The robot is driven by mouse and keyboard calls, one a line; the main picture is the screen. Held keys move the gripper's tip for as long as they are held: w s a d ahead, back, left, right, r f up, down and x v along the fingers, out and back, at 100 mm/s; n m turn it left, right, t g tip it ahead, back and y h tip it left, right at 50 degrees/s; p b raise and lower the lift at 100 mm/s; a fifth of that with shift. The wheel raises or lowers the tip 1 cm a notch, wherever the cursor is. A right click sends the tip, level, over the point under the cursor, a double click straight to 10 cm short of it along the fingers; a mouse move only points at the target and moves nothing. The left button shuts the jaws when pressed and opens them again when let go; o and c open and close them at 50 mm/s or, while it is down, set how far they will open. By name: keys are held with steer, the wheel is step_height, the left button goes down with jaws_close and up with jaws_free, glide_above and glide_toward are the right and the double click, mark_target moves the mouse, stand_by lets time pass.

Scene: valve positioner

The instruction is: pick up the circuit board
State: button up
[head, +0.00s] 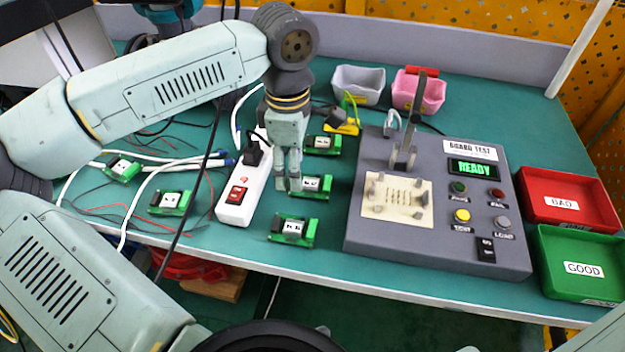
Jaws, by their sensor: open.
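Several green circuit boards lie on the teal table in the head view. One circuit board (313,186) is right beside my gripper's fingertips, another (293,230) lies nearer the front edge, and another (323,144) lies farther back. Two more boards, one (171,202) and one (122,168), lie left of the power strip among cables. My gripper (288,186) points down, open, at the left end of the middle board. Its fingers partly cover that end. I cannot tell whether they touch the board.
A white power strip (236,202) lies close to the left of my gripper. A grey board tester (380,238) with a lever stands to the right. A red BAD tray (590,214) and a green GOOD tray (560,284) are at the far right. Grey (358,88) and pink (405,95) bins stand behind.

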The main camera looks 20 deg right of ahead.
mark_target(310, 185)
steer(key=shift+w+d+f+p, duration=0.15)
steer(key=shift+f+p, duration=0.3)
steer(key=shift+f, duration=1.45)
steer(key=shift+c, duration=0.5)
steer(key=c, duration=0.7)
